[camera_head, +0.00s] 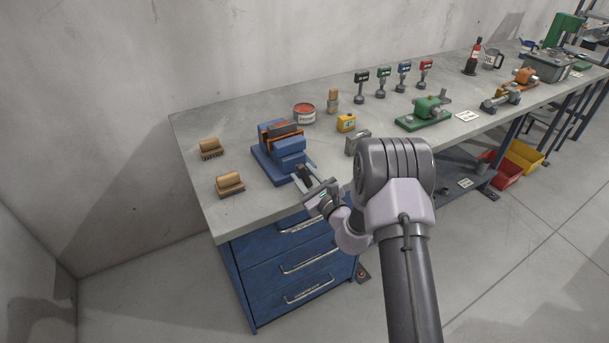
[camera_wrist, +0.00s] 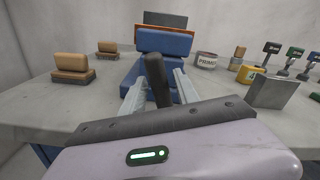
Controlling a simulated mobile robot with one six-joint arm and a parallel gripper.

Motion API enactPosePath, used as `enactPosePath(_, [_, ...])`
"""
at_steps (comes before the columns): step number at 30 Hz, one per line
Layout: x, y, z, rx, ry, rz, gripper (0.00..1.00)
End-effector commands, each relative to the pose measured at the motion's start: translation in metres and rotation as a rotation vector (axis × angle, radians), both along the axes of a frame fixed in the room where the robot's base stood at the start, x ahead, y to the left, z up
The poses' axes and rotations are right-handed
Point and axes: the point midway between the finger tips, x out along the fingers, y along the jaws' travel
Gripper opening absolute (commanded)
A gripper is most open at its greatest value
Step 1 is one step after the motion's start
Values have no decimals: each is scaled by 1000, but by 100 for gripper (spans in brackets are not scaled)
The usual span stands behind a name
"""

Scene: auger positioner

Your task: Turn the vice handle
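The blue vice (camera_head: 287,153) with orange parts stands near the front edge of the workbench. It also shows in the wrist view (camera_wrist: 165,43), straight ahead of my gripper. The dark vice handle (camera_wrist: 157,80) points toward the wrist camera, between the two fingers. My gripper (camera_wrist: 160,92) is open, with a finger on each side of the handle and visible gaps between. In the head view my gripper (camera_head: 309,178) is at the front of the vice, and I cannot make out the handle clearly there.
Two wooden brushes (camera_head: 229,184) (camera_head: 209,148) lie left of the vice. A grey metal block (camera_head: 357,142), a yellow box (camera_head: 346,123) and a red-topped tin (camera_head: 304,113) stand to its right and behind. A blue drawer cabinet (camera_head: 290,267) is below the bench top.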

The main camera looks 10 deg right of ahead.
Motion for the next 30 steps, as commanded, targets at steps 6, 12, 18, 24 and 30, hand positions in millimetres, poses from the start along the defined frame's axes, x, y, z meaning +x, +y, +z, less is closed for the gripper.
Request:
enactPosePath(6, [0, 0, 0, -1, 0, 0, 44])
enactPosePath(12, [-8, -3, 0, -1, 2, -1, 44])
enactPosePath(18, [-58, -20, 2, 2, 5, -4, 44])
enactPosePath(24, [-120, -41, 0, 3, 5, -5, 44])
enactPosePath(30, [-158, -52, 0, 0, 1, -3, 44])
